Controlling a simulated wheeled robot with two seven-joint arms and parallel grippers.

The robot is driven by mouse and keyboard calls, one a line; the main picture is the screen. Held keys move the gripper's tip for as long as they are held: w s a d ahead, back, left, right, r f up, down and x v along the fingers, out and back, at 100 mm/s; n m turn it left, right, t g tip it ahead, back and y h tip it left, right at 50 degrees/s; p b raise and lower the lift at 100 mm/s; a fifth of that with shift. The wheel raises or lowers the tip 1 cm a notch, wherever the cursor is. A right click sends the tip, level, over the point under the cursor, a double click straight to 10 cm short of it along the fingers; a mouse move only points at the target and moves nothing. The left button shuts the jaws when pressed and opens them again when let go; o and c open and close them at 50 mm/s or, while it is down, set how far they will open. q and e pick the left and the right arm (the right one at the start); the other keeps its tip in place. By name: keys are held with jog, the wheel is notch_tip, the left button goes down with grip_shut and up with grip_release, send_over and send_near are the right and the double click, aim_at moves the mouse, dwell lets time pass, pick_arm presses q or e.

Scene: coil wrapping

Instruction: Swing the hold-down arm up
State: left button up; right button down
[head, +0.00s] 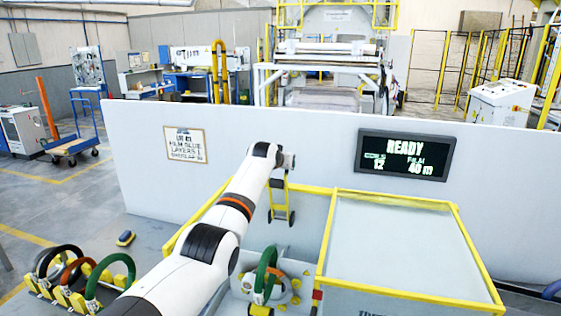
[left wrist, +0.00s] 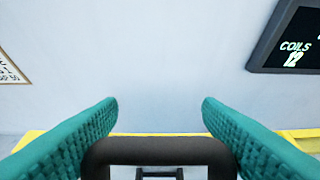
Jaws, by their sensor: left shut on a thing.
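My left gripper (head: 287,163) is at the end of the white arm, in front of the grey wall. In the left wrist view its two teal fingers stand on either side of a black bar-shaped handle (left wrist: 160,150), and the gripper is shut on it. In the head view the yellow hold-down arm (head: 286,192) hangs just below the gripper, with black rollers (head: 281,216) at its lower end. The grip itself is too small to make out there. My right gripper is not in view.
A yellow-edged guard box (head: 395,245) stands right of the station. A low grey wall (head: 300,125) runs behind, with a display reading READY (head: 405,155) and a paper sign (head: 184,145). Several coils (head: 108,275) stand in a rack at left.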

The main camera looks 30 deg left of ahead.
pick_arm(q)
jog(key=shift+s+d+f, duration=0.1)
jog(key=shift+d+f, duration=0.15)
jog(key=shift+f, duration=0.6)
jog(key=o, duration=1)
jog(key=shift+c, duration=0.2)
jog(key=shift+o, duration=0.9)
jog(key=shift+s+r+b, duration=0.65)
jog(key=shift+b, duration=0.1)
jog(key=b+v, duration=0.3)
jog(key=v, duration=0.6)
jog(key=shift+d+r+b, duration=0.25)
jog(key=shift+b, duration=0.1)
jog(key=shift+s, duration=0.1)
